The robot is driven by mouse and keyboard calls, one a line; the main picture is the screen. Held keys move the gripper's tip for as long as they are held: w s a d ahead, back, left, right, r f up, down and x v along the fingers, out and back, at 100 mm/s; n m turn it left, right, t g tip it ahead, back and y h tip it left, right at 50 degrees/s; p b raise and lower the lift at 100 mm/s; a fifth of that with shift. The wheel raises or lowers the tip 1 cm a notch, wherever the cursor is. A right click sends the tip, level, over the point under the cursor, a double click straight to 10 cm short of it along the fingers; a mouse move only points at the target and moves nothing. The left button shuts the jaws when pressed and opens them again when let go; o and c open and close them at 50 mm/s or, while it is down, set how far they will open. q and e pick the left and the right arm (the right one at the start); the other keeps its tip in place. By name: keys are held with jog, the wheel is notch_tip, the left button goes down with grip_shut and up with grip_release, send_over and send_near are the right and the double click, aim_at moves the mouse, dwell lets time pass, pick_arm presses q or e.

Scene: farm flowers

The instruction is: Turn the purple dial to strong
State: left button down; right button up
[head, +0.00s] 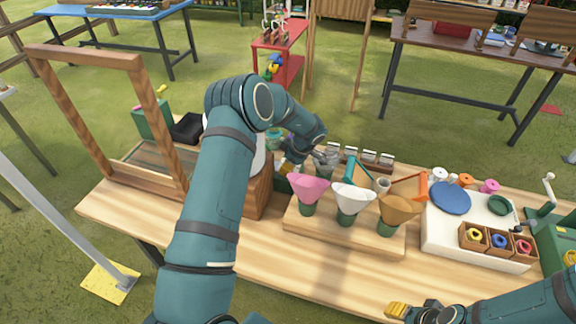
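I cannot make out a purple dial for certain. A small purple patch (290,136) shows beside a teal round part (274,137), mostly hidden behind my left arm.
Pink (309,188), white (352,197) and brown (399,208) cones stand on a wooden block (370,239). A white board (455,240) with ribbon spools is to the right. A wooden frame (165,130) stands at left. The table's front strip (320,270) is clear.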

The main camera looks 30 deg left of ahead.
pick_arm(q)
jog(key=shift+r+n+g+p, duration=0.1)
jog(key=shift+n+g+p, duration=0.2)
jog(key=shift+n+p, duration=0.6)
jog(key=shift+n+g+h+p, duration=0.3)
jog(key=shift+n+g+p, duration=0.2)
jog(key=shift+n+p, duration=0.55)
jog(key=n, duration=0.3)
jog(key=shift+f+g+h, duration=0.2)
jog(key=shift+g+h, duration=0.1)
jog(key=shift+g, duration=0.1)
jog(key=shift+w+a+n+g+h, duration=0.1)
jog(key=shift+n+g+h, duration=0.2)
jog(key=shift+n, duration=0.85)
jog(key=shift+n+g+h, duration=0.2)
jog(key=shift+n+h, duration=0.2)
jog(key=shift+n, duration=0.7)
jog(key=c, duration=0.6)
grip_release()
jog(key=shift+r, duration=0.15)
